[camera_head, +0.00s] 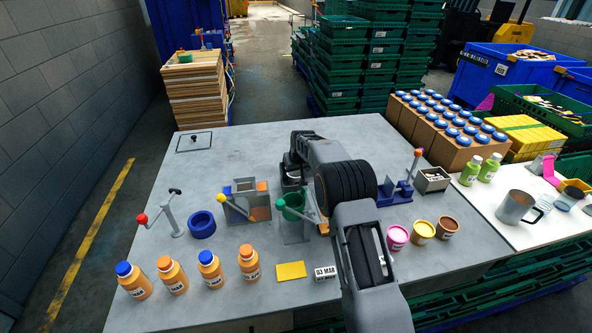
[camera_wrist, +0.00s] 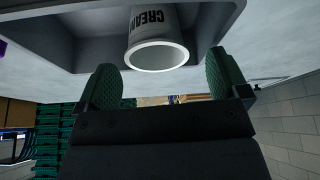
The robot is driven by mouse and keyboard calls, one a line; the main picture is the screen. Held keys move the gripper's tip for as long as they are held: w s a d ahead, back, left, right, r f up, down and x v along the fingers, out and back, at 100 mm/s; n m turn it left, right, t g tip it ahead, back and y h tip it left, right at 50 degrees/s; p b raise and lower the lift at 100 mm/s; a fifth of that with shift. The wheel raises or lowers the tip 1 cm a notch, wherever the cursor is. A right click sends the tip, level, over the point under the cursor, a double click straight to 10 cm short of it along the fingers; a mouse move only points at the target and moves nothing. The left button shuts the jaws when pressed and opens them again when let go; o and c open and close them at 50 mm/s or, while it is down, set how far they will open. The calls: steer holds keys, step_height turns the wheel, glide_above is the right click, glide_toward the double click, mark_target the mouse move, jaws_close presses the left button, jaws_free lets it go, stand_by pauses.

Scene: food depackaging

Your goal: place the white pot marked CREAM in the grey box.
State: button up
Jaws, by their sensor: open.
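The white pot marked CREAM (camera_wrist: 154,22) shows in the wrist view, with its lettering upside down and one white round end towards me. It appears inside the grey box (camera_wrist: 88,52), whose walls surround it in that view. My gripper (camera_wrist: 166,78) is open, its two green-padded fingers spread on either side, apart from the pot. In the head view my gripper (camera_head: 293,160) is at the middle of the table, mostly covered by my arm. A small dark grey part below it may be the box.
A yellow card (camera_head: 291,270) lies in front. The table's back left is mostly clear.

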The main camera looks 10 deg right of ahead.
steer(key=shift+s+f, duration=0.2)
steer(key=shift+f, duration=0.4)
steer(key=shift+r+p, duration=0.25)
steer(key=shift+p, duration=0.05)
steer(key=s+f+b+v, duration=0.1)
steer(key=s+b+v, duration=0.15)
steer(key=v, duration=1.65)
steer(key=s+f+m, duration=0.2)
steer(key=s, duration=2.9)
steer(key=shift+d+f+h+p, duration=0.3)
steer(key=shift+f+h+p, duration=0.1)
